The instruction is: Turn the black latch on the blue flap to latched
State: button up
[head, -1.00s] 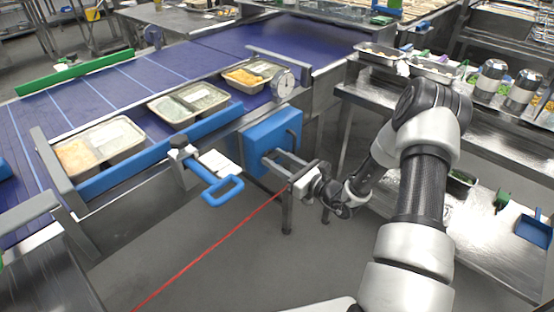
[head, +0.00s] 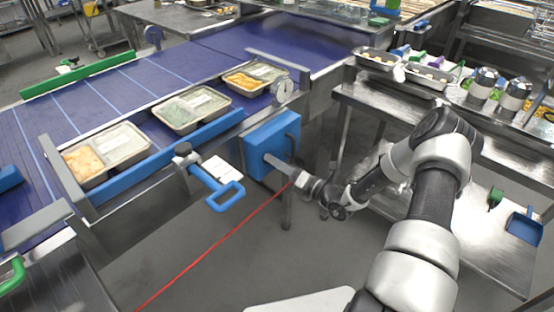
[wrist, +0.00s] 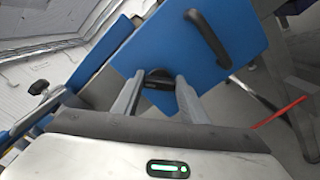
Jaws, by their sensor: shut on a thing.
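The blue flap (head: 252,152) stands upright at the side of the conveyor in the head view. It fills the upper middle of the wrist view (wrist: 235,62), with a black bar handle (wrist: 208,38) near its edge. The black latch (wrist: 157,75) sits on the flap face between my fingertips. My gripper (wrist: 158,84) is shut on the latch, a finger on either side. In the head view my gripper (head: 270,160) reaches the flap from the right, and the latch is hidden there. The latch's exact angle is hard to read.
Food trays (head: 130,158) lie on the purple conveyor (head: 100,95). A steel table (head: 390,108) with containers stands at the right. A red line (head: 215,245) crosses the open floor.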

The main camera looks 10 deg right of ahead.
jog(key=shift+f+m+p, duration=0.2)
jog(key=shift+m+p, duration=0.9)
jog(key=shift+m, duration=2.7)
jog(key=o, duration=1)
jog(key=shift+o, duration=0.2)
jog(key=p+v, duration=0.1)
jog(key=v, duration=1.6)
jog(key=shift+s, duration=0.15)
jog(key=shift+d+r, duration=0.1)
